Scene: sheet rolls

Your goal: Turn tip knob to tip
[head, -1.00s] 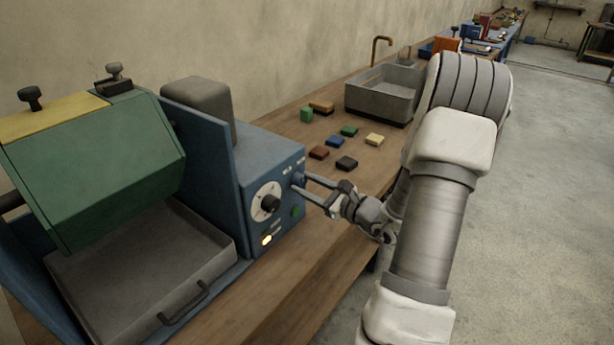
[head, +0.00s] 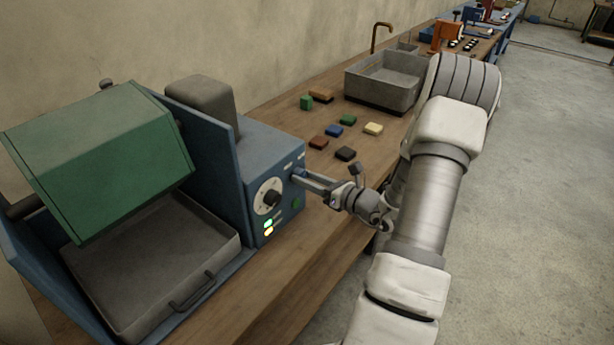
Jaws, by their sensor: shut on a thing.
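My gripper (head: 300,177) is shut on the small tip knob at the upper right of the blue machine's control panel. The fingers hide most of the knob, and its pointer cannot be made out. The green vessel (head: 105,160) is tilted over the grey tray (head: 150,268) at the machine's front. A dial with a black knob (head: 272,198) is left of my gripper, with a green button (head: 295,203) below the gripper. A green lamp (head: 268,224) and an amber lamp (head: 268,233) glow on the panel.
Several small coloured blocks (head: 345,153) lie on the wooden bench (head: 300,280) behind my gripper. A grey sink (head: 385,82) with a brass tap stands farther back. More machines line the bench beyond. The concrete floor at right is clear.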

